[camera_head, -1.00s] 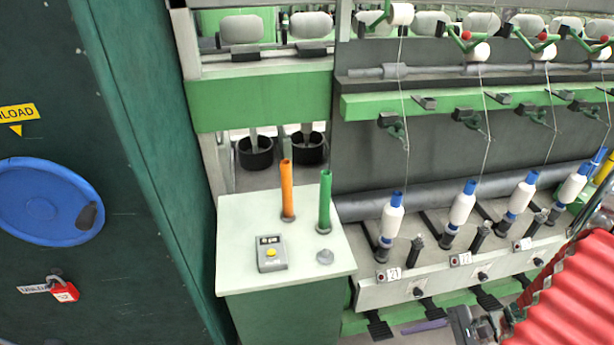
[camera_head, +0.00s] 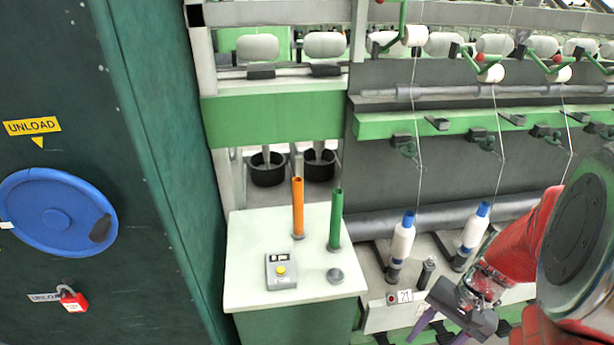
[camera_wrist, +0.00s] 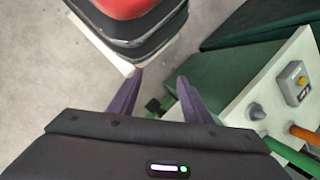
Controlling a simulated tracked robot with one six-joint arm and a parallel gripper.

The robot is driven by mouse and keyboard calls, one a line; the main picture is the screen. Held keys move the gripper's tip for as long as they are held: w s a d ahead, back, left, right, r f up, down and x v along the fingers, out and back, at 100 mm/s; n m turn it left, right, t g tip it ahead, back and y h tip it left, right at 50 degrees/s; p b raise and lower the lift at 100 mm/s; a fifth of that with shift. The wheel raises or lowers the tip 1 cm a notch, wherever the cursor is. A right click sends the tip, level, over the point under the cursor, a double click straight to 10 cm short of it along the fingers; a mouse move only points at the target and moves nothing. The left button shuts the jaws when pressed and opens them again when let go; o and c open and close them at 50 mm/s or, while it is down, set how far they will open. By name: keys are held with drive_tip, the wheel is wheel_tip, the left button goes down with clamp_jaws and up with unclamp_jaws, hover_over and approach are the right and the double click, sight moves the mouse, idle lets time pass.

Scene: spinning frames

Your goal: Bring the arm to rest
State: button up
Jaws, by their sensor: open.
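My gripper (camera_head: 434,341) shows at the lower right of the head view, below the spinning frame's front. Its dark body carries two purple fingers pointing down, and their tips are near the picture's bottom edge. My red-sleeved arm comes in from the right in the head view and hides part of the machine.
A pale-topped stand (camera_head: 245,270) holds an orange tube (camera_head: 298,208), a green tube (camera_head: 335,220) and a grey box with a yellow button (camera_head: 281,270). The spinning frame (camera_head: 440,125) fills the right. A dark green cabinet (camera_head: 60,100) with a blue wheel stands left.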

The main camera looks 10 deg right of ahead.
drive_tip(key=a+r+n+t+h, duration=0.2)
drive_tip(key=a+r+n+t, duration=0.1)
drive_tip(key=a+r, duration=0.4)
drive_tip(key=w+a+r+n+t+h, duration=0.1)
drive_tip(key=a+r+n+t, duration=0.2)
drive_tip(key=r, duration=1)
drive_tip(key=a+n, duration=0.3)
drive_tip(key=a, duration=0.1)
drive_tip(key=shift+w+a+n+h, duration=0.2)
drive_tip(key=shift+a+n+h, duration=0.1)
drive_tip(key=shift+a+h, duration=0.1)
drive_tip(key=shift+c, duration=0.4)
drive_tip(key=shift+c, duration=0.7)
drive_tip(key=shift+d, duration=0.15)
drive_tip(key=shift+c, duration=0.5)
